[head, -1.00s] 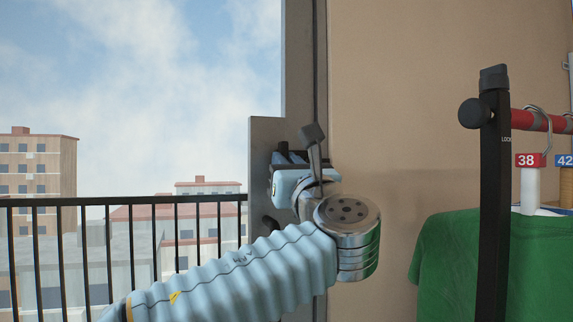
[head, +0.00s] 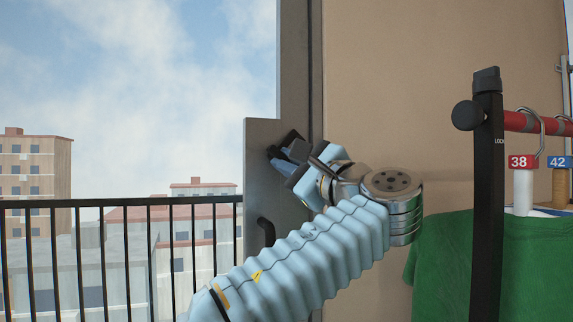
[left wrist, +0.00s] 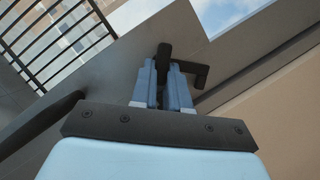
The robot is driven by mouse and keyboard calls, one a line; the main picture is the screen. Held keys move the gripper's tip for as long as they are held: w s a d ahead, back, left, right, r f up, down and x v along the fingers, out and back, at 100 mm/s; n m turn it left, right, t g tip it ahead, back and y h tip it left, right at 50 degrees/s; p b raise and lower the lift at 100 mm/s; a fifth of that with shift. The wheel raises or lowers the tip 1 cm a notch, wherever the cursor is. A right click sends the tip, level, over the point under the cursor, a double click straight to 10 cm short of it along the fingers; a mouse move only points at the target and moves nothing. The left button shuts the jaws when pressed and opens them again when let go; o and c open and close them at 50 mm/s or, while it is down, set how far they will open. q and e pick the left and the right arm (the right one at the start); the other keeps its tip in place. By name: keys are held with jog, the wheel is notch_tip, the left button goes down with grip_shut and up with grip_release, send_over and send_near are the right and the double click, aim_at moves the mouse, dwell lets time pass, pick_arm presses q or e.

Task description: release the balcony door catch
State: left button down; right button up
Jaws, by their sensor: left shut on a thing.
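The balcony door's catch (left wrist: 195,73) is a small black lever on the grey metal plate of the door frame. In the left wrist view its pivot end lies between my two fingertips, and a bent arm sticks out to the right. My left gripper (left wrist: 164,78) is shut on the catch. In the head view my left gripper (head: 285,155) is tilted against the plate (head: 262,180), and it hides most of the catch. My right gripper is not in view.
A black curved door handle (head: 266,231) sits below the catch. A black balcony railing (head: 120,202) stands to the left. A clothes rack post (head: 487,200) with a red rail and a green garment (head: 435,270) stands to the right, before a tan wall (head: 440,90).

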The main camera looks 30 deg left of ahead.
pick_arm(q)
jog(key=shift+w+d+r+n+g+h, duration=0.15)
jog(key=shift+n+g+h, duration=0.2)
jog(key=shift+n, duration=0.9)
jog(key=shift+s+r+n+g+h, duration=0.1)
jog(key=shift+n+g+h, duration=0.25)
jog(key=shift+n, duration=0.85)
jog(key=shift+w+d+r+n+g+h, duration=0.15)
jog(key=shift+n+g, duration=0.35)
jog(key=shift+n, duration=0.75)
jog(key=shift+a, duration=0.1)
jog(key=c, duration=1.1)
grip_release()
jog(key=shift+r, duration=0.1)
